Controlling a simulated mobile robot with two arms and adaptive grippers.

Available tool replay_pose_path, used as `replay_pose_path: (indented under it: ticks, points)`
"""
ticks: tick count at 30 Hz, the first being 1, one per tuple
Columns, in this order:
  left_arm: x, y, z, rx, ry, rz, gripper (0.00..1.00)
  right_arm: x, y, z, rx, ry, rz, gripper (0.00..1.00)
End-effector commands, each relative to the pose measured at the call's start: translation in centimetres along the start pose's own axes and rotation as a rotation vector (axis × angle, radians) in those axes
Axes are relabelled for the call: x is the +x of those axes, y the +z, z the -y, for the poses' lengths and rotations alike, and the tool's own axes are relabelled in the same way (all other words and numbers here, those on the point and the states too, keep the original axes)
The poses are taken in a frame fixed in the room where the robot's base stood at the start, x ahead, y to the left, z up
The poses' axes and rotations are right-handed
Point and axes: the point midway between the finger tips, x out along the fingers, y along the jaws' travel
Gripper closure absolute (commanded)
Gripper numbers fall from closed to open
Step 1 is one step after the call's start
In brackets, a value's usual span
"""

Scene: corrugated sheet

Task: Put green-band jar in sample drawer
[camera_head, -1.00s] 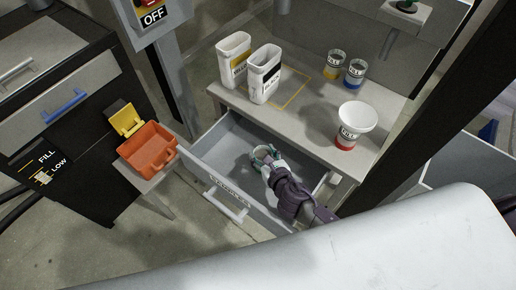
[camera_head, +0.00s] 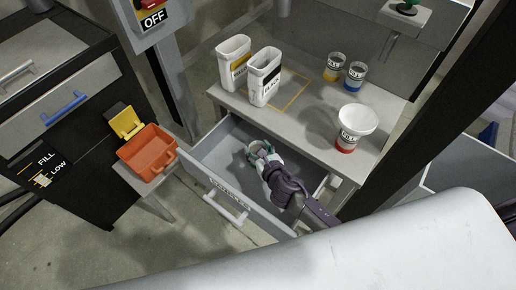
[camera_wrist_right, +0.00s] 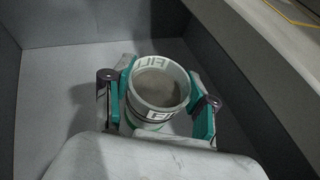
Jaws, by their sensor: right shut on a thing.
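My right gripper (camera_head: 262,154) is down inside the open sample drawer (camera_head: 236,172). In the right wrist view the gripper (camera_wrist_right: 160,104) has its teal fingers on both sides of a small grey-white jar (camera_wrist_right: 158,90) and is shut on it. The jar stands upright, with an open top, grey contents and dark lettering. A dark green band shows low on its side. The grey drawer walls and floor (camera_wrist_right: 62,80) surround it; I cannot tell whether its base touches the floor. In the head view the gripper mostly hides the jar. My left gripper is not in view.
On the bench (camera_head: 310,120) above the drawer stand two white containers (camera_head: 264,76), a yellow-band jar (camera_head: 333,68), a blue-band jar (camera_head: 355,75) and a red-band cup (camera_head: 354,127). An orange open box (camera_head: 148,152) sits left of the drawer. A dark post (camera_head: 425,110) stands right.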

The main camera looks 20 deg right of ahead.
Motion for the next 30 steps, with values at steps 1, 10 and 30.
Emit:
replay_pose_path:
  ticks: [1,10,30]
  points:
    - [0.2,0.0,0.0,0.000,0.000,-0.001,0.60,0.1,-0.2,0.0,-0.001,0.000,0.001,0.82]
    - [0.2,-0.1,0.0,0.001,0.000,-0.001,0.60,0.1,-0.3,0.0,0.000,0.000,0.000,0.18]
    - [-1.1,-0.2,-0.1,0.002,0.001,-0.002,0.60,-7.2,0.0,0.0,-0.001,0.001,-0.003,0.18]
